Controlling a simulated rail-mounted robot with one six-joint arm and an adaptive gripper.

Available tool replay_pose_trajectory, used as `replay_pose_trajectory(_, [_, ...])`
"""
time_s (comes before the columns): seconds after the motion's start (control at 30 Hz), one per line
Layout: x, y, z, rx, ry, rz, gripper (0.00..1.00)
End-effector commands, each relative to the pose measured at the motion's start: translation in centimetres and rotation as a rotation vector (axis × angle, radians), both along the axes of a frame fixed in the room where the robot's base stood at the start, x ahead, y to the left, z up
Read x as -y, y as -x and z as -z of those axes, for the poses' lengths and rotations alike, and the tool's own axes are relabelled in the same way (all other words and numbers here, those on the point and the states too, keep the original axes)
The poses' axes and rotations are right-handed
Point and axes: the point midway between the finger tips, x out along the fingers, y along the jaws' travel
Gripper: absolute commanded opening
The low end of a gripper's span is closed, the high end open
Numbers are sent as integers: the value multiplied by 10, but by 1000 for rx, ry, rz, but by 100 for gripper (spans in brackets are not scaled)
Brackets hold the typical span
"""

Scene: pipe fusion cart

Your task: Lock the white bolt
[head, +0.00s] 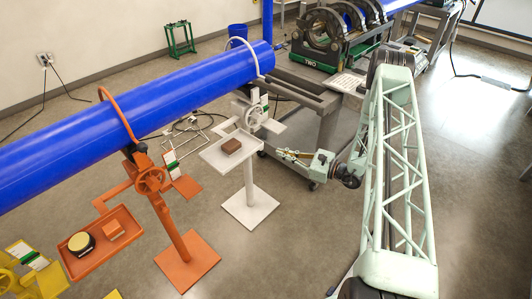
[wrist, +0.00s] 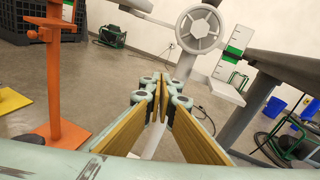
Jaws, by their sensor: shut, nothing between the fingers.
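The white stand (head: 250,185) rises beside the blue pipe, with a white strap (head: 246,55) over the pipe. Its round white handwheel (head: 252,116) sits below the pipe. In the wrist view the handwheel (wrist: 200,29) faces me, with a hexagonal hub at its centre, taken to be the white bolt (wrist: 199,29). My gripper (head: 281,152) is to the right of the stand and lower than the wheel. In the wrist view my gripper (wrist: 164,88) is shut and empty. Its tips are below and left of the wheel, apart from it.
The white tray (head: 215,157) holds a brown block (head: 231,146). An orange stand (head: 172,225) and a yellow stand (head: 22,270) stand to the left. The long blue pipe (head: 90,130) crosses above. The metal cart (head: 325,120) with the fusion machine (head: 335,45) is behind my gripper.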

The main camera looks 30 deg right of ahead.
Motion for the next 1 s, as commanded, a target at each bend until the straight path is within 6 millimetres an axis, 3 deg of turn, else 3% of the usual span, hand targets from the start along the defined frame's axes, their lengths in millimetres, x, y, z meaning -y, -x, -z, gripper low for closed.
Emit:
replay_pose_trajectory(0.6, [32, 18, 68, -22, -170, 215, 0])
replay_pose_trajectory(1.0, [38, 22, 78, -23, -194, 250, 0])
